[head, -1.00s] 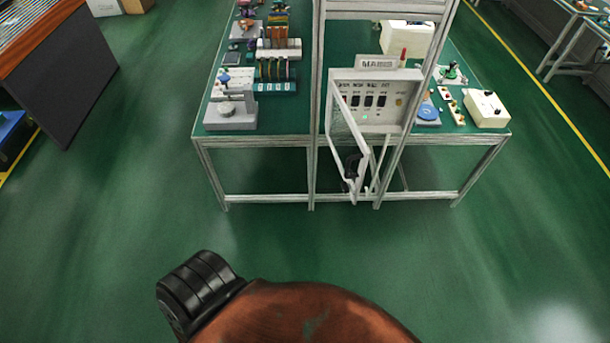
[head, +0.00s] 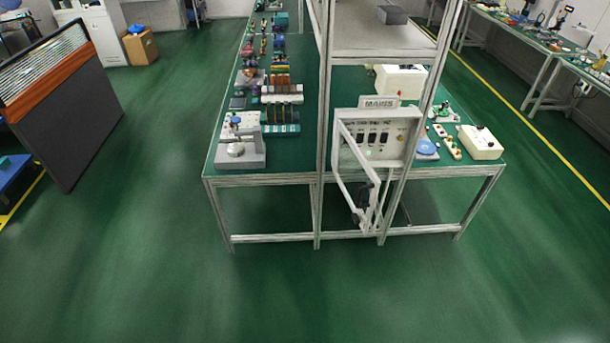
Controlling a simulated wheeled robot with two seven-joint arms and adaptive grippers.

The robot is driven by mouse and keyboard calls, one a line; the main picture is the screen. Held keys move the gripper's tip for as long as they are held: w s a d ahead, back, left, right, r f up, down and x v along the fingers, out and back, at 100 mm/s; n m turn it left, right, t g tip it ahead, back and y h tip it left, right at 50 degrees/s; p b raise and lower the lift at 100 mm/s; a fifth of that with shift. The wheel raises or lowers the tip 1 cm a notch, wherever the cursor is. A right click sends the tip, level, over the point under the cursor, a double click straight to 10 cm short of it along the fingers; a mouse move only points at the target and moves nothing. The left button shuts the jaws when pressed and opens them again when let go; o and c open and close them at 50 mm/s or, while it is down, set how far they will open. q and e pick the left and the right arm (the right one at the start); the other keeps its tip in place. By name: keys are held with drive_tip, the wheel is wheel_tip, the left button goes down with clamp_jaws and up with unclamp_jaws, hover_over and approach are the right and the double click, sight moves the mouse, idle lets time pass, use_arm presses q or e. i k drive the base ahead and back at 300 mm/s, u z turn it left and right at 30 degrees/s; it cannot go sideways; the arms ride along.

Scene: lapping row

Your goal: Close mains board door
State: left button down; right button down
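The mains board (head: 402,147) is a pale box with a MAINS sign (head: 379,103) on top, fixed to the metal frame at the front of the green table. Dark switches and a green light show on its face. Its door (head: 346,173) stands open, swung out toward me from the board's left side. The door is a light frame with a clear-looking panel, and a dark handle (head: 363,195) shows near its free edge. Neither of my grippers is in view.
The green-topped table (head: 300,157) holds a grey instrument (head: 240,150), racks of coloured parts and a cream box (head: 481,142). Metal posts (head: 320,200) rise at its front edge. A dark panel (head: 72,120) stands at the left. The green floor before the table is clear.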

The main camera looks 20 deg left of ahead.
sight(341, 130)
drive_tip(key=u, duration=0.2)
drive_tip(key=i, duration=1.65)
drive_tip(key=z, duration=0.85)
drive_tip(key=k, duration=1.25)
drive_tip(key=u, duration=0.65)
